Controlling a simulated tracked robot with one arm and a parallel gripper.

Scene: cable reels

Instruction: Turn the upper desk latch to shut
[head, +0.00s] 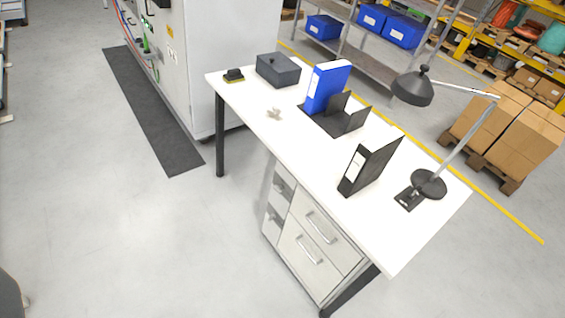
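The white desk (240,110) stands in the middle of the head view, seen from above at an angle. Under it is a pale drawer cabinet (290,262). A narrow strip at the cabinet's left carries two small grey fittings, one above the other. The upper one, which looks like the upper desk latch (281,187), sits just under the desk top. The lower fitting (275,219) is below it. Both are too small to tell which way they are turned. My gripper is not in view.
Drawers with bar handles (320,229) are right of the fittings. Binders (327,86), a grey box (278,70) and a lamp (414,88) stand on the desk. A tall grey cabinet (225,60) is behind left. The floor (130,240) in front and left is clear.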

